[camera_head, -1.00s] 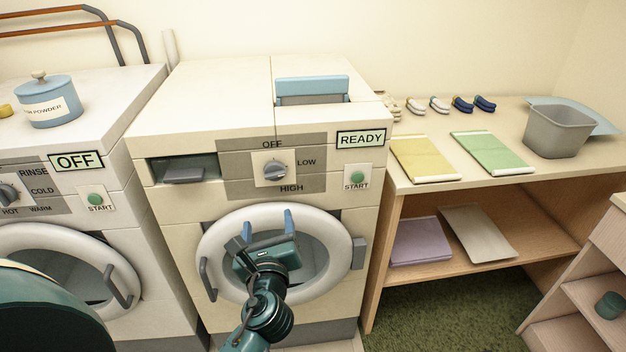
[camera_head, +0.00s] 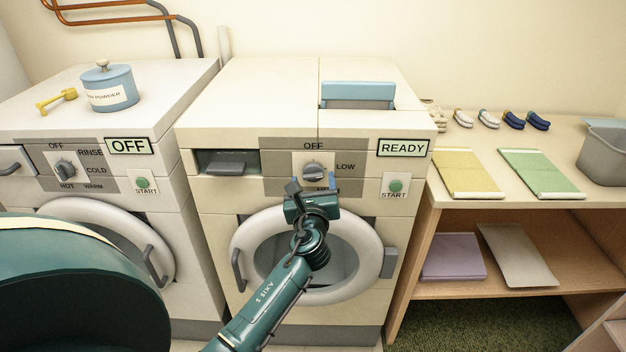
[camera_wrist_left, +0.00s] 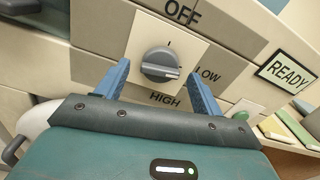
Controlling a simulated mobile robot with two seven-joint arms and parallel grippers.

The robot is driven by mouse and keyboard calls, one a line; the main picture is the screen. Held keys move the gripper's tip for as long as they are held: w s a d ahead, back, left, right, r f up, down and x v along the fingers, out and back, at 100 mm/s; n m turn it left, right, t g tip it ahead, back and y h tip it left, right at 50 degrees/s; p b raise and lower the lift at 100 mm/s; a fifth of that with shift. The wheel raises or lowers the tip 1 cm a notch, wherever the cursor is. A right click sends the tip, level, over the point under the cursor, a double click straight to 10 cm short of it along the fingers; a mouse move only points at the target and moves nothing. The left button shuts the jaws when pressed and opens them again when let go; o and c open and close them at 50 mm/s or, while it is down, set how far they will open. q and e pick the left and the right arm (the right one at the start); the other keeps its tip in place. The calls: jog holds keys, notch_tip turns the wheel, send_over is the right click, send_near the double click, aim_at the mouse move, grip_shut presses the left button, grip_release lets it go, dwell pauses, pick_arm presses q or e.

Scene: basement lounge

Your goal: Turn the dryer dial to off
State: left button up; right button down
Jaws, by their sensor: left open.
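The dryer (camera_head: 230,110) stands in the middle of the head view, with a READY display (camera_head: 403,147). Its grey round dial (camera_head: 313,171) sits on a pale plate marked OFF above, LOW at right and HIGH below. In the left wrist view, the dial (camera_wrist_left: 160,63) has a ridge whose pale mark is on the LOW side. My left gripper (camera_head: 314,186) is open just below and in front of the dial. In the wrist view its blue fingers (camera_wrist_left: 158,82) stand either side of the dial, with visible gaps. The HIGH label is partly covered in the head view. My right gripper is not visible.
A green START button (camera_head: 396,186) is right of the dial. The round door (camera_head: 245,250) lies below, behind my left arm. A washer (camera_head: 60,125) marked OFF stands at left, with a blue powder jar (camera_head: 108,88). A shelf table (camera_head: 470,201) with folded cloths is at right.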

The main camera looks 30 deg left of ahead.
pick_arm(q)
jog(key=shift+w+a, duration=0.3)
jog(key=shift+w, duration=0.15)
jog(key=c, duration=1)
